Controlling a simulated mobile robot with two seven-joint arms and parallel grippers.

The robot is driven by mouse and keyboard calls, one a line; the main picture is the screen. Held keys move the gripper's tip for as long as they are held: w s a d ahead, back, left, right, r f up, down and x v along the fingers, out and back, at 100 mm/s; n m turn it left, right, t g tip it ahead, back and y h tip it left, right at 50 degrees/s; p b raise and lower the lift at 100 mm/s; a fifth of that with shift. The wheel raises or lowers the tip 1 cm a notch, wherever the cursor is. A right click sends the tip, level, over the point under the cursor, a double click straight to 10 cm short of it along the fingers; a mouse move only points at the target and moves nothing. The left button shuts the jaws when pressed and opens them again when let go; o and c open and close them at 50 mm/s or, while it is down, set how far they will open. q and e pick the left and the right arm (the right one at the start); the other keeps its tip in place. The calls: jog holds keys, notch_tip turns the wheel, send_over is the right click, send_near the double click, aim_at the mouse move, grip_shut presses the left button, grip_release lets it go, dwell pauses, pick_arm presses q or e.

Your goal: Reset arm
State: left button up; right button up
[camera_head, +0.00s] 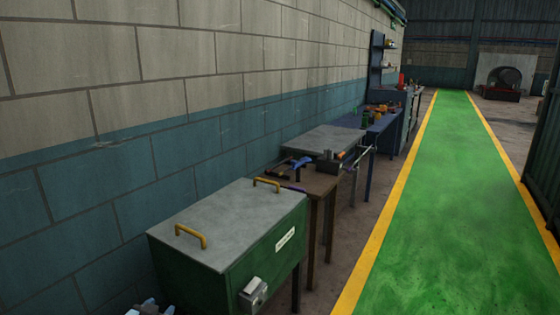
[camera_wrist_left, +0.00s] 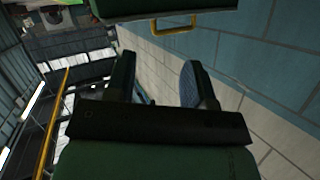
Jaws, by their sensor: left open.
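My left gripper (camera_head: 150,309) shows only as a small grey-blue tip at the bottom edge of the head view, just left of the green chest (camera_head: 268,258). In the left wrist view the two dark fingers of my left gripper (camera_wrist_left: 158,64) stand apart with nothing visible between them. The chest has a grey lid, two yellow handles and a metal latch on its front, and its lid looks closed. What seems to be a green edge of the chest with a yellow handle (camera_wrist_left: 176,27) shows at the top of the wrist view. My right gripper is in neither view.
Behind the chest stand a brown wooden table (camera_head: 318,184) with tools, a grey-topped table (camera_head: 325,138) and a blue bench (camera_head: 378,126). The block wall (camera_head: 100,185) runs along the left. The green walkway (camera_head: 445,210) with yellow borders is clear.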

pick_arm(q)
jog(key=s+d+f+g+h+b, duration=0.1)
jog(key=s+d+f+b, duration=0.3)
jog(key=s, duration=0.6)
jog(key=s+d+f+h, duration=0.15)
jog(key=s+d, duration=0.35)
jog(key=s, duration=0.5)
jog(key=s+d+f+g+h+b, duration=0.1)
jog(key=s+d+f, duration=0.35)
jog(key=s, duration=0.55)
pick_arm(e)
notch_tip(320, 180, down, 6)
pick_arm(q)
notch_tip(320, 180, up, 18)
jog(key=s+a+g+y+p, duration=0.1)
jog(key=s+a+p, duration=0.1)
jog(key=p, duration=2.6)
jog(key=shift+s+r+n, duration=0.15)
jog(key=shift+s+n, duration=0.15)
jog(key=shift+s, duration=0.15)
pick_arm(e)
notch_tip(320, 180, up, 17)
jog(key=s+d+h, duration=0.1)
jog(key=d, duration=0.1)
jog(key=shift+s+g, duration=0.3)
